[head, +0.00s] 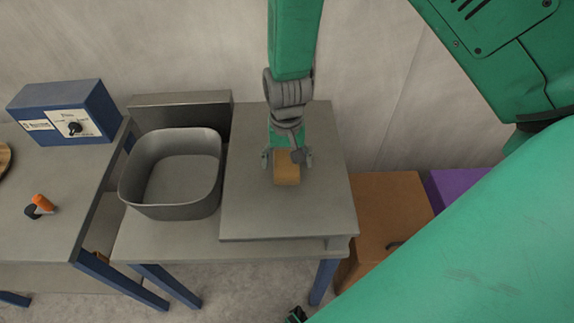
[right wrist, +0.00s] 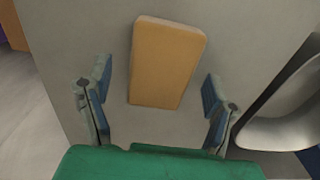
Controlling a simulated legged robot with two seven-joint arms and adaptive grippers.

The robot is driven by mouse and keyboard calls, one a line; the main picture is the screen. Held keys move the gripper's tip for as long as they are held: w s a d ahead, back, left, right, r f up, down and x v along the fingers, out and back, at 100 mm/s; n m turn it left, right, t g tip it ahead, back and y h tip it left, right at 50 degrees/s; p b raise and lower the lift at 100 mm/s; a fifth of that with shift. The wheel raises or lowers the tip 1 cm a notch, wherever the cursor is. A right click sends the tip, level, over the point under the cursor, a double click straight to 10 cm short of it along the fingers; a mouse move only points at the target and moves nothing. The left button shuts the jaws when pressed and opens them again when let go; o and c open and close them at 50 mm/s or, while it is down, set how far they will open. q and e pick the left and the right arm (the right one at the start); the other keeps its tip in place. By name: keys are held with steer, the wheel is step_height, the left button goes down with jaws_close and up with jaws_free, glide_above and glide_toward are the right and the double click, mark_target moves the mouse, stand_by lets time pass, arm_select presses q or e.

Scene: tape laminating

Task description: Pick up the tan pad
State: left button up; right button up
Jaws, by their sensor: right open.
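The tan pad (head: 287,174) is a small block with rounded corners, lying on the raised grey board on the middle table. My right gripper (head: 287,158) is above it, with one finger to each side of the pad. In the right wrist view the pad (right wrist: 166,62) lies flat, slightly tilted in the picture. The open right fingers (right wrist: 158,85) stand left and right of it with a gap on both sides, not gripping it. My left gripper does not show clearly.
A deep grey basin (head: 172,207) stands left of the board (head: 310,215); its rim also shows at right in the wrist view (right wrist: 262,133). A blue control box (head: 72,112) and an orange-handled item (head: 43,203) are on the left table. A brown box (head: 385,205) stands right.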

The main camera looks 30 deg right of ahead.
mark_target(286, 162)
steer(key=shift+w+a+f, duration=0.1)
steer(key=shift+a+f, duration=0.25)
steer(key=shift+f, duration=0.25)
steer(key=shift+d+f, duration=0.1)
steer(key=shift+d, duration=0.4)
steer(key=c, duration=1.3)
steer(key=shift+a+r, duration=0.25)
steer(key=shift+r, duration=0.2)
step_height(286, 162, up, 9)
steer(key=shift+d+r+p, duration=0.1)
steer(key=shift+p, duration=0.25)
